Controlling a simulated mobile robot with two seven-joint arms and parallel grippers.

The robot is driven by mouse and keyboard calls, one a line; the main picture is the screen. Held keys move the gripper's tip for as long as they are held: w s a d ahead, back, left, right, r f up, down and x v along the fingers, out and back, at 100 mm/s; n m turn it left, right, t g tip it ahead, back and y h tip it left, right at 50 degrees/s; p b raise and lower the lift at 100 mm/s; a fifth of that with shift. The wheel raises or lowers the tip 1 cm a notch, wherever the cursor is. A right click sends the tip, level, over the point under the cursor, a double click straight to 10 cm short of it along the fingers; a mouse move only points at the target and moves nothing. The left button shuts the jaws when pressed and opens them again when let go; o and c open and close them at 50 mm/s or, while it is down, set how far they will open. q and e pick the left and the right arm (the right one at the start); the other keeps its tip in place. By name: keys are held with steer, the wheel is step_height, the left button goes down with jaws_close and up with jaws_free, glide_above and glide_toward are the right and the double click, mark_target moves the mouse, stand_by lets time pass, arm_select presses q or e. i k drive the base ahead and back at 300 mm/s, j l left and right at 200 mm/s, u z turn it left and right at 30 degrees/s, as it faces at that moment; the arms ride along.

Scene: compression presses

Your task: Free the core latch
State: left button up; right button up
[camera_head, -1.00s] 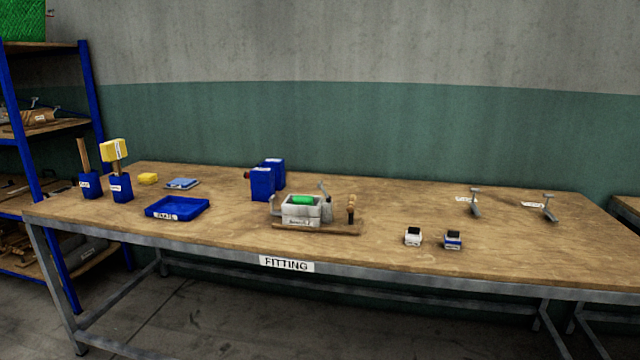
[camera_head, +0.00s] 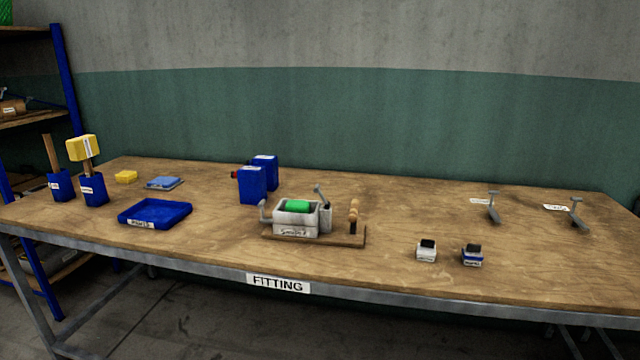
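A small press (camera_head: 296,220) with a pale grey box body sits on a wooden base board (camera_head: 350,239) near the middle of the bench. A green block (camera_head: 299,206) lies in the top of its box. A grey lever or clamp (camera_head: 322,200) stands at the box's right, and a wooden-knobbed handle (camera_head: 353,214) stands at the board's right end. A curved grey piece (camera_head: 264,211) shows on the box's left. I cannot tell which part is the core latch. Neither of my grippers is in view.
The bench (camera_head: 420,220) also holds a blue tray (camera_head: 155,222), two blue containers (camera_head: 252,184), tools in blue holders (camera_head: 92,189), two small labelled blocks (camera_head: 427,251) and two grey levers (camera_head: 493,207). A shelf (camera_head: 62,110) stands at left.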

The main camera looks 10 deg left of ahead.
mark_target(317, 189)
steer(key=i+j, duration=0.2)
steer(key=i, duration=0.4)
steer(key=i+j, duration=0.15)
steer(key=i, duration=0.4)
steer(key=j+z, duration=0.1)
steer(key=j, duration=0.15)
steer(key=k+j+z, duration=0.35)
steer(key=j, duration=0.15)
